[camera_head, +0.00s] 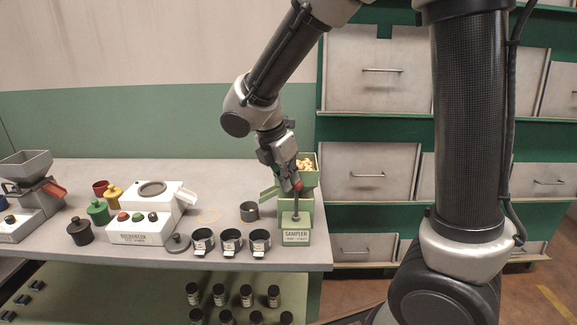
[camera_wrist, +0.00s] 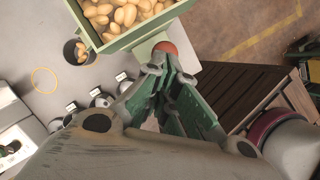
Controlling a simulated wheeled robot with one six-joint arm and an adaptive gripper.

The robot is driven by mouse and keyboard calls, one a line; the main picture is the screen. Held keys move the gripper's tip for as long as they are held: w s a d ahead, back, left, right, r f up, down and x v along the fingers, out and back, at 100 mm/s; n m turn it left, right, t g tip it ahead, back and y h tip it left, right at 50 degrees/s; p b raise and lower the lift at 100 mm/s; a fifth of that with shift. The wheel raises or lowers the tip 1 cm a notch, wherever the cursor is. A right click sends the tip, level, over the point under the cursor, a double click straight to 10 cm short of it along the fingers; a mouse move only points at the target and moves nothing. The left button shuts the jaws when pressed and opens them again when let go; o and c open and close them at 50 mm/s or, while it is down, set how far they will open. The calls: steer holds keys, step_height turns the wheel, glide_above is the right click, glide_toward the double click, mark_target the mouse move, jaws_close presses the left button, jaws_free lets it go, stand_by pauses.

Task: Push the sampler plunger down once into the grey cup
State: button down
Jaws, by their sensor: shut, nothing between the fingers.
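The green sampler (camera_head: 296,238) stands at the right end of the bench, its label facing front. Its hopper (camera_head: 309,180) holds pale nuts, which also show in the wrist view (camera_wrist: 122,14). The red plunger knob (camera_head: 298,186) sits on a dark upright stem; it shows in the wrist view (camera_wrist: 166,47) too. My gripper (camera_head: 295,182) is shut and empty, its fingertips (camera_wrist: 158,66) right at the knob; I cannot tell whether they touch. The dark grey cup (camera_head: 249,212) stands left of the sampler; in the wrist view (camera_wrist: 72,52) nuts show inside it.
Three labelled dark cups (camera_head: 231,241) stand along the front edge. A white machine (camera_head: 143,226) with coloured knobs is left of them, with red, yellow, green and black containers beside it. A yellow ring (camera_head: 209,215) lies on the bench. Drawers (camera_head: 372,172) stand behind on the right.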

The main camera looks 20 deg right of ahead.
steer(key=shift+s, duration=0.1)
stand_by(0.3)
steer(key=v, duration=1.4)
stand_by(0.5)
steer(key=s+d+f+m+t+y, duration=0.2)
steer(key=s+d+m+y, duration=0.1)
steer(key=s+d+m, duration=1.4)
steer(key=d+m, duration=0.3)
steer(key=m, duration=0.3)
steer(key=shift+s+d+f+t+y, duration=0.25)
steer(key=shift+d+t+y, duration=0.05)
steer(key=shift+d, duration=0.05)
